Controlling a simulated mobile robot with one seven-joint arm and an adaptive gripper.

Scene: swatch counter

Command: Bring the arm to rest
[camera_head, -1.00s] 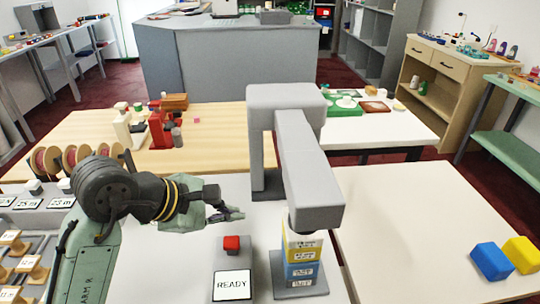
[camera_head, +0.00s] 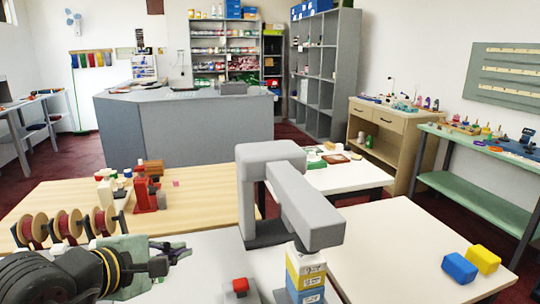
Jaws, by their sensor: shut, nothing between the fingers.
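My gripper (camera_head: 172,257) is at the lower left of the head view, at the end of my arm, which reaches in from the bottom left corner. Its fingers are shut and hold nothing. It is above the pale counter, left of a red button (camera_head: 240,286) on a grey block and apart from it. The lower part of my arm is cut off by the picture's edge.
A grey overhanging stand (camera_head: 290,195) is right of my gripper, with stacked yellow, white and blue boxes (camera_head: 305,272) under its head. Several spools (camera_head: 68,224) stand behind my arm. Blue (camera_head: 459,267) and yellow (camera_head: 484,260) blocks lie on the clear right table (camera_head: 400,240).

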